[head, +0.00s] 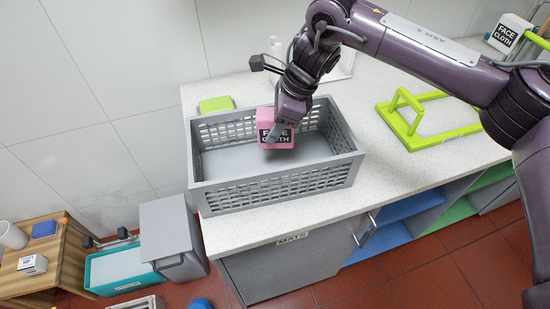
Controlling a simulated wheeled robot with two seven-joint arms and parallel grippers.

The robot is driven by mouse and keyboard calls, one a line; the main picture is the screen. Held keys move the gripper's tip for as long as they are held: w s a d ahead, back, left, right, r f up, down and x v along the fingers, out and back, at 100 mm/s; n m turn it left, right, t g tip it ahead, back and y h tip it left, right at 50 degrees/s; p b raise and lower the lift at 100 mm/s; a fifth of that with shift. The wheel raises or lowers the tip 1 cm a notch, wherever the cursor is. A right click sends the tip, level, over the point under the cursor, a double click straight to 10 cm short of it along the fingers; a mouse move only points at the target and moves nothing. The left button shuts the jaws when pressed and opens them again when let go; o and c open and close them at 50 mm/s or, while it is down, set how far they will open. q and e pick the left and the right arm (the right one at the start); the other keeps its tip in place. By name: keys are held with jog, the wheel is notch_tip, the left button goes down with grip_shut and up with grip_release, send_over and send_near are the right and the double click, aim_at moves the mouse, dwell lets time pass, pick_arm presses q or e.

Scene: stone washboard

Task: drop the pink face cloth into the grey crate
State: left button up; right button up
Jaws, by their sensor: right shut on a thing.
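The pink face cloth (268,118) is a small pink block with a dark label reading FACE CLOTH. My right gripper (279,128) is shut on it, reaching down from the upper right. The cloth is over the inside of the grey crate (275,182), near its back wall; I cannot tell whether it touches the crate floor. The crate has lattice walls, stands on the speckled counter and otherwise looks empty. My left gripper is not in the head view.
A lime green rack (412,142) stands on the counter to the right. A green block (216,104) lies behind the crate. A white FACE CLOTH box (508,33) is at the far right. A grey bin (172,235) and wooden table (68,258) stand at lower left.

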jog(key=o, duration=1.1)
jog(key=shift+c, duration=0.2)
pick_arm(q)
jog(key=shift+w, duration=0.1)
pick_arm(e)
jog(key=b+v, duration=0.1)
jog(key=v, duration=0.6)
jog(key=shift+s+d+r+b, duration=0.1)
jog(key=shift+d+r+b, duration=0.1)
jog(key=shift+r+b, duration=0.15)
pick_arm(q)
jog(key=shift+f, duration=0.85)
